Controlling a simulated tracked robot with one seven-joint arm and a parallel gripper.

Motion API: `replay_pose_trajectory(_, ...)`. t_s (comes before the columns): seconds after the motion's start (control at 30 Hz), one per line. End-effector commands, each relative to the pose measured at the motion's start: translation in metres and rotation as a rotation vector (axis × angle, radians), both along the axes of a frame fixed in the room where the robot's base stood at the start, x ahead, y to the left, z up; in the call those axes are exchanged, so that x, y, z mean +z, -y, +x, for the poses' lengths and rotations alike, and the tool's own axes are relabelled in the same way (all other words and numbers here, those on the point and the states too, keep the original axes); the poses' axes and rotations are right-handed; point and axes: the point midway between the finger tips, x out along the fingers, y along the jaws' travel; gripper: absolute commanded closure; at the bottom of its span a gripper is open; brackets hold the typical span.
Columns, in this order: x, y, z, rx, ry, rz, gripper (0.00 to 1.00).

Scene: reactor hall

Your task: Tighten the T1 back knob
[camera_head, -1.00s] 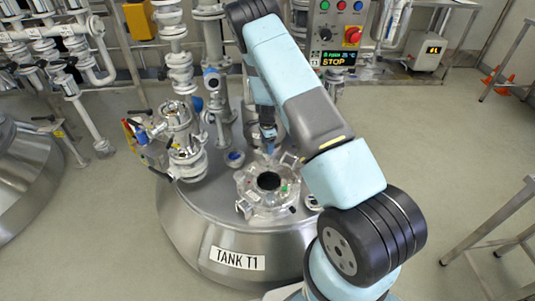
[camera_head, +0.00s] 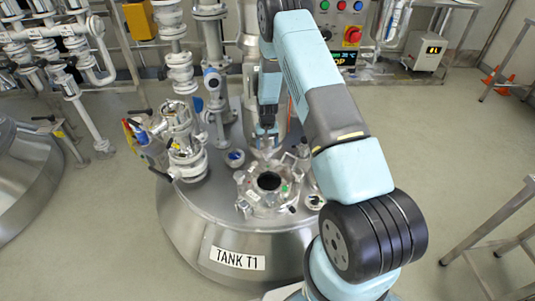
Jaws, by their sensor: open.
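Tank T1 (camera_head: 195,240) is the large steel vessel in the middle, with its name label on the front. On its top is a round hatch (camera_head: 245,190) with a dark centre and clamp knobs around its rim. My gripper (camera_head: 266,146) points down at the back side of this hatch, small in the picture. It is open. The back knob (camera_head: 268,155) seems to be right below or between the fingers; I cannot tell whether they touch it.
Valves and pipework (camera_head: 185,140) stand on the left of the tank top. A control panel (camera_head: 345,25) with coloured buttons is behind my arm. A metal frame (camera_head: 500,225) stands at the right. The floor between is clear.

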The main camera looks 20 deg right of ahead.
Motion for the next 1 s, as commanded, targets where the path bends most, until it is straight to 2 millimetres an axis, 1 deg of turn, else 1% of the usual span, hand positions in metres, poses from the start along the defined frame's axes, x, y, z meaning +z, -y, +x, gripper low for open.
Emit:
replay_pose_trajectory(0.6,0.0,0.0006,0.0001,0.874,0.001,0.002,0.26)
replay_pose_trajectory(1.0,0.0002,0.0012,0.0002,1.407,0.001,0.002,0.26)
